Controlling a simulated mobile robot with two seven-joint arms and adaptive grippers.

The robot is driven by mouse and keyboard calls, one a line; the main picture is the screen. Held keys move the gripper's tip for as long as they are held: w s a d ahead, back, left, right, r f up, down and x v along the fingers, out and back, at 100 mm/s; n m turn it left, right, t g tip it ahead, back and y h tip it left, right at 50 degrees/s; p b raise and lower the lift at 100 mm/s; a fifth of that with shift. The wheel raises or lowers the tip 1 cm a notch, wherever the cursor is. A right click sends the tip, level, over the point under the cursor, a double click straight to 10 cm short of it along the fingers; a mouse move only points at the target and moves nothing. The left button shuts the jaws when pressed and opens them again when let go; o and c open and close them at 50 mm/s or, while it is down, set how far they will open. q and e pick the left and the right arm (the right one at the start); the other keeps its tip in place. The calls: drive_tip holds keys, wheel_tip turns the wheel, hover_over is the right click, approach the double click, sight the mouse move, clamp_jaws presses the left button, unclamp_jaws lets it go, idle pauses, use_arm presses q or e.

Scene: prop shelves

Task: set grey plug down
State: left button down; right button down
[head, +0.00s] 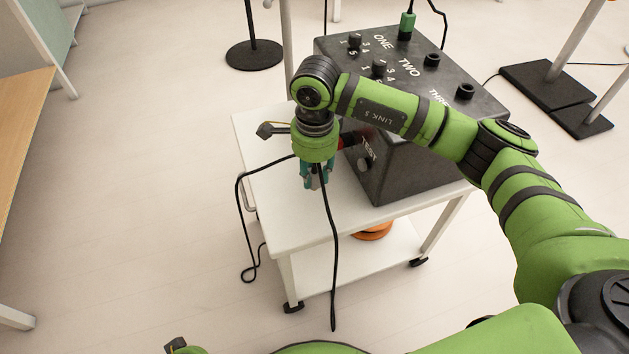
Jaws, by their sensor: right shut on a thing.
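My right gripper (316,183) points down over the left part of the white cart top (290,222), left of the dark box. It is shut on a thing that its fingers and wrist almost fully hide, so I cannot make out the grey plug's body. A black cable (332,245) runs down from the gripper past the cart's front edge. I cannot tell whether the held thing touches the cart top. My left gripper's fingers are out of view.
The dark box (410,150) has sockets marked ONE, TWO, THREE and TEST. A green plug (407,27) stands in its top; a red-and-black plug (350,139) is by TEST. Another black cable (240,205) hangs over the cart's left edge. The front-left cart top is clear.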

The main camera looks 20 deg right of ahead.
sight(315, 182)
wheel_tip(315, 182, down, 3)
drive_tip(key=shift+r, duration=0.1)
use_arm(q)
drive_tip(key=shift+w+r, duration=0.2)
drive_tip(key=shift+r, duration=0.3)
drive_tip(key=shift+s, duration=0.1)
use_arm(e)
drive_tip(key=shift+f, duration=0.2)
drive_tip(key=shift+b, duration=0.3)
drive_tip(key=c, duration=1)
unclamp_jaws()
drive_tip(key=shift+o, duration=0.2)
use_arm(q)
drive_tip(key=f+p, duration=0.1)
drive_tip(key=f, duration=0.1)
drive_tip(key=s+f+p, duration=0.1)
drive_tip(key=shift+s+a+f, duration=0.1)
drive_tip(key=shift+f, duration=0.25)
use_arm(e)
wheel_tip(315, 182, up, 12)
drive_tip(key=shift+s+r, duration=0.15)
